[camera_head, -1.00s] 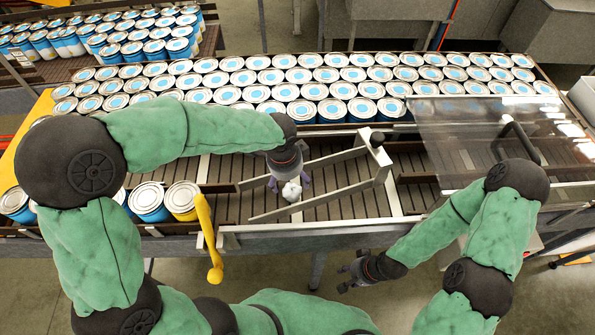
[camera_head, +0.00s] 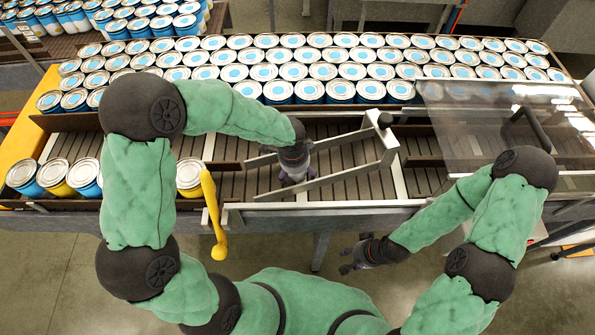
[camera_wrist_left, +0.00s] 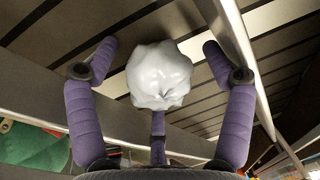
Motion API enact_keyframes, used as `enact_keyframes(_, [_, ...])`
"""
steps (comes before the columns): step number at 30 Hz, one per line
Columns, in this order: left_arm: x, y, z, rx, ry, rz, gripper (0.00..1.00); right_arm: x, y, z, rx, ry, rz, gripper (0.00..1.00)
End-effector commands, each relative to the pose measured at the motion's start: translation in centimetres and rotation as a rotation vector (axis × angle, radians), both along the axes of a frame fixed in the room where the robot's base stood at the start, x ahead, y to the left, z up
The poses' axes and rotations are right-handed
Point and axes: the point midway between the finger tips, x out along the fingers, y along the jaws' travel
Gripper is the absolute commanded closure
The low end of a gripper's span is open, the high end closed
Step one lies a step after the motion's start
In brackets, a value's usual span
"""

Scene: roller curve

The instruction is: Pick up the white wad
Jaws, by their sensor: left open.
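The white wad (camera_wrist_left: 159,76) is a crumpled, roundish lump on the dark slatted conveyor. In the left wrist view it sits between the spread purple fingers of my left gripper (camera_head: 298,178), with gaps on both sides. That gripper is open, points down over the wad and hides most or all of it in the head view. A third finger shows below the wad in the wrist view. My right gripper (camera_head: 352,256) hangs empty in front of the conveyor's edge, its fingers apart.
Angled metal guide rails (camera_head: 345,143) flank the left gripper. Several rows of blue-and-white cans (camera_head: 340,90) stand behind, and more cans (camera_head: 84,173) stand at left. A yellow lever (camera_head: 213,215) stands at the front edge. A clear cover (camera_head: 500,125) lies over the right side.

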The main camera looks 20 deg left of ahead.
Motion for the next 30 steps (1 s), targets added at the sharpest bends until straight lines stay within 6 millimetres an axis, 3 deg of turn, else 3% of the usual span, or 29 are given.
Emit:
enact_keyframes(7, [0.0,0.0,-0.2,0.000,0.000,0.001,0.18,0.0,0.0,0.0,0.000,0.000,0.000,0.60])
enact_keyframes(8, [0.0,0.0,-0.2,0.000,0.000,0.001,0.21,0.0,0.0,0.0,0.000,0.000,0.000,0.60])
enact_keyframes(10, [0.0,0.0,-0.2,0.000,0.000,0.001,0.40,0.0,0.0,0.0,0.000,0.000,0.000,0.60])
enact_keyframes(13, [0.0,0.0,-0.2,0.000,0.000,0.001,0.49,0.0,0.0,0.0,0.000,0.000,0.000,0.60])
enact_keyframes(24, [0.0,0.0,-0.1,0.000,0.000,0.001,0.50,0.0,0.0,0.0,0.000,0.000,0.000,0.60])
enact_keyframes(30, [0.0,0.0,0.9,0.000,-0.001,0.002,0.50,0.0,0.0,0.1,0.000,0.000,0.000,0.60])
